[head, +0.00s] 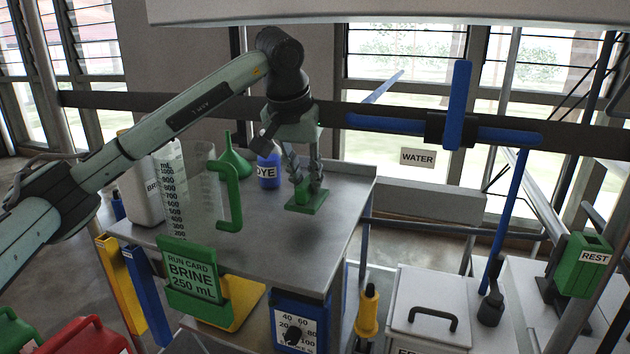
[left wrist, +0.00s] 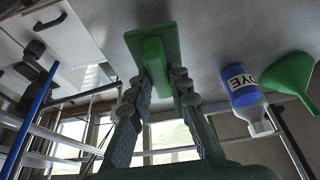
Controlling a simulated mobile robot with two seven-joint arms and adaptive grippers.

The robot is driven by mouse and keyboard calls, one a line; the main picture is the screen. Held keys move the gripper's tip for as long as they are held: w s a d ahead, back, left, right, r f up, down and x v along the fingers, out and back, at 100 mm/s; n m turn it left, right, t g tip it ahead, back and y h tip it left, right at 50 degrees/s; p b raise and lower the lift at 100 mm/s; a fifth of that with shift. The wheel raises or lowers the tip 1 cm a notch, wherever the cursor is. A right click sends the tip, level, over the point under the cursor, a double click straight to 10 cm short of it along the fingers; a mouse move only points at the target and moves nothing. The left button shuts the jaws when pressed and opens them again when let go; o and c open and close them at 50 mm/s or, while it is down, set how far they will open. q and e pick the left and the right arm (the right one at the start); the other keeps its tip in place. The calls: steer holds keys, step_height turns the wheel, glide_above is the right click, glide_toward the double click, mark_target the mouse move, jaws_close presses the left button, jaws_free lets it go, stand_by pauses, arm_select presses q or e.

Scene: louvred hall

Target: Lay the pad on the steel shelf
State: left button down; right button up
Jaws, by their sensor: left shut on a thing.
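The green pad (head: 306,203) has a flat rectangular base and a raised grip. My left gripper (head: 304,183) points down with its fingers shut on that grip. In the left wrist view the pad (left wrist: 168,38) sits between the fingertips (left wrist: 163,80). The steel shelf (head: 340,193) is the grey metal top of the cart, and the pad is over its right part, flat and at or very close to the surface. I cannot tell whether it touches. My right gripper is in neither view.
On the shelf stand a blue DYE bottle (head: 268,170), a green funnel (head: 234,162), a clear measuring jug (head: 176,205) and a white bottle (head: 141,190). The shelf around the pad is clear. A blue lever (head: 459,105) and a white lidded box (head: 430,305) are to the right.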

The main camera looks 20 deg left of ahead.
arm_select(q)
steer(key=w, duration=0.4)
steer(key=shift+w+d, duration=0.1)
steer(key=shift+w+f, duration=0.2)
steer(key=shift+f+p, duration=0.35)
steer(key=shift+f, duration=1.15)
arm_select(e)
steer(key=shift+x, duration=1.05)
arm_select(q)
steer(key=shift+f, duration=0.1)
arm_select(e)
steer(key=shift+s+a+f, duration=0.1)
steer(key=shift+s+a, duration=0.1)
arm_select(q)
steer(key=shift+f, duration=0.15)
steer(key=c, duration=1.4)
jaws_free()
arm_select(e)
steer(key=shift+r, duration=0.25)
